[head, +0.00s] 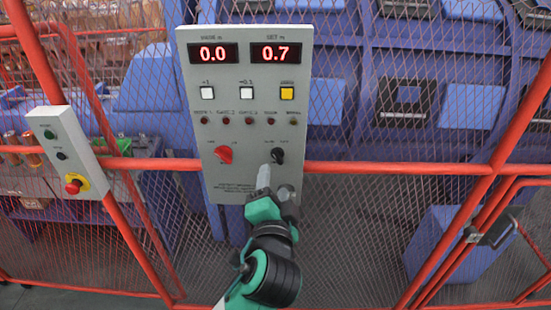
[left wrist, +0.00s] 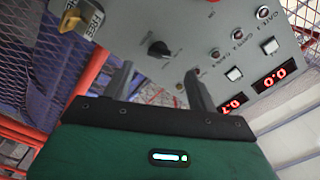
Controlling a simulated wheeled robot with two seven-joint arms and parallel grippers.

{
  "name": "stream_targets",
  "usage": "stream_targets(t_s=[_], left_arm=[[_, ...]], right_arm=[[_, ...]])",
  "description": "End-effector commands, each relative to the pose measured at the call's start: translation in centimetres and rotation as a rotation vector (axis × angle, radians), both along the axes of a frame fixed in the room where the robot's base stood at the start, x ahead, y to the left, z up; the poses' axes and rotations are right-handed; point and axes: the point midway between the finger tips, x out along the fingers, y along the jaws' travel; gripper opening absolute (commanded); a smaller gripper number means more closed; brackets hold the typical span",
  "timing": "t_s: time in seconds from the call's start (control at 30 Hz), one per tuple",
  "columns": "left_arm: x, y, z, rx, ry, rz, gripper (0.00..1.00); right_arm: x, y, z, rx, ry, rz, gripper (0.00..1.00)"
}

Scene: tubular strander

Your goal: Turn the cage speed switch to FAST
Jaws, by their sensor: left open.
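A grey control panel (head: 246,100) hangs on the red fence. Its black rotary knob (head: 277,155) is at the lower right, under small labels too blurred to read surely; I take it as the speed switch. A red knob (head: 223,154) sits to its left. My left gripper (head: 273,183) is open just below and in front of the black knob. In the left wrist view, the black knob (left wrist: 159,48) lies beyond the gap between the spread fingers (left wrist: 158,84), apparently untouched. I cannot tell its exact setting. My right gripper is out of view.
Red displays on the panel read 0.0 (head: 213,54) and 0.7 (head: 275,54), above push buttons and lamps. A smaller box (head: 66,150) with a red emergency button (head: 75,184) is on the left. Red fence rails (head: 400,168) and mesh stand before blue machinery.

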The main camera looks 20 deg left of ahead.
Motion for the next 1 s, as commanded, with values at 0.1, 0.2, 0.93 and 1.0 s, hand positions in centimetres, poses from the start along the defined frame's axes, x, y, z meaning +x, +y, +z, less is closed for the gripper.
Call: stream_targets(t_s=[0.1, 0.2, 0.93, 1.0], left_arm=[[2.6, 0.8, 0.3, 0.004, 0.000, 0.002, 0.58], [4.4, 1.3, 0.3, 0.004, 0.000, 0.000, 0.58], [7.6, 2.1, -0.1, 0.000, 0.002, -0.001, 0.35], [7.6, 2.1, -0.1, 0.000, 0.002, -0.001, 0.21]], right_arm=[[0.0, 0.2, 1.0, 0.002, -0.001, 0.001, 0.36], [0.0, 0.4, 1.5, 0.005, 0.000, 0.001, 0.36], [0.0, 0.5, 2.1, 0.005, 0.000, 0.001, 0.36], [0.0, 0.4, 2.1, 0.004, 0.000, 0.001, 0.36]])
